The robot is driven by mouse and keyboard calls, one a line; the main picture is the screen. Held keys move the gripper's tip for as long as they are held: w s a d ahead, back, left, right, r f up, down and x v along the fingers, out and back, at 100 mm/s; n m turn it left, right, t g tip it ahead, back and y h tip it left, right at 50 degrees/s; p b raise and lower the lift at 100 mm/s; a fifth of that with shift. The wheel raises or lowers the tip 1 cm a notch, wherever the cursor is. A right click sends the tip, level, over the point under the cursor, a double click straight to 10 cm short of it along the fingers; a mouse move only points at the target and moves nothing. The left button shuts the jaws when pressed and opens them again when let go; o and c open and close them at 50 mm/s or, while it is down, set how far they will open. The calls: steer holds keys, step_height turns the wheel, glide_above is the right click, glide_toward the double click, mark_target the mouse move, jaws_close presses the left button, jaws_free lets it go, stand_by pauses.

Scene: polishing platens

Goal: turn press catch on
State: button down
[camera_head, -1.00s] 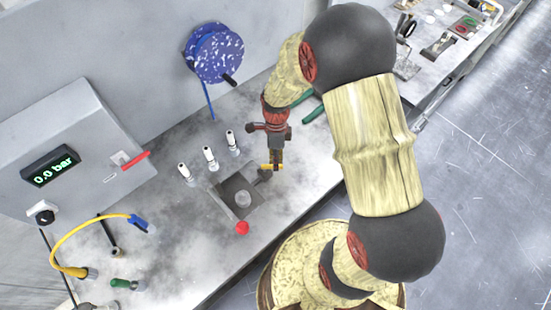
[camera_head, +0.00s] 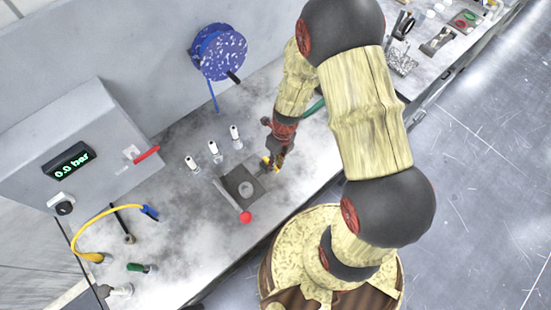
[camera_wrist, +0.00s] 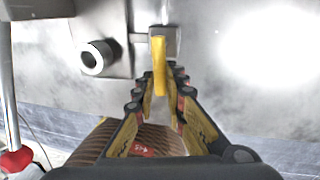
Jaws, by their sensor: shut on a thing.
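The press is a dark square plate (camera_head: 234,183) with a round metal post (camera_head: 245,189) on it and a red ball-ended lever (camera_head: 246,217) in front. The yellow catch handle (camera_wrist: 158,62) sits on a small metal block at the plate's side in the wrist view, with the press post (camera_wrist: 97,58) to its left. My gripper (camera_wrist: 160,80) is shut on the yellow catch, which stands upright between the fingertips. In the head view my gripper (camera_head: 271,162) is at the press's right edge, tilted, and hides most of the catch.
Several white-topped cylinders (camera_head: 214,150) stand behind the press. A blue speckled reel (camera_head: 219,52) hangs on the wall. A grey cabinet with a 0.0 bar display (camera_head: 68,160), a red lever (camera_head: 146,154) and a yellow hose (camera_head: 95,220) are at left. The bench front is mostly clear.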

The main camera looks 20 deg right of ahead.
steer(key=shift+a+m, duration=0.1)
steer(key=shift+m, duration=0.3)
steer(key=c, duration=1.8)
jaws_free()
steer(key=shift+r, duration=0.1)
steer(key=r, duration=0.4)
steer(key=d+r, duration=0.1)
steer(key=r, duration=0.2)
steer(key=d+r, duration=0.1)
steer(key=r, duration=0.3)
steer(key=shift+w+d+r, duration=0.1)
steer(key=shift+w+r, duration=0.2)
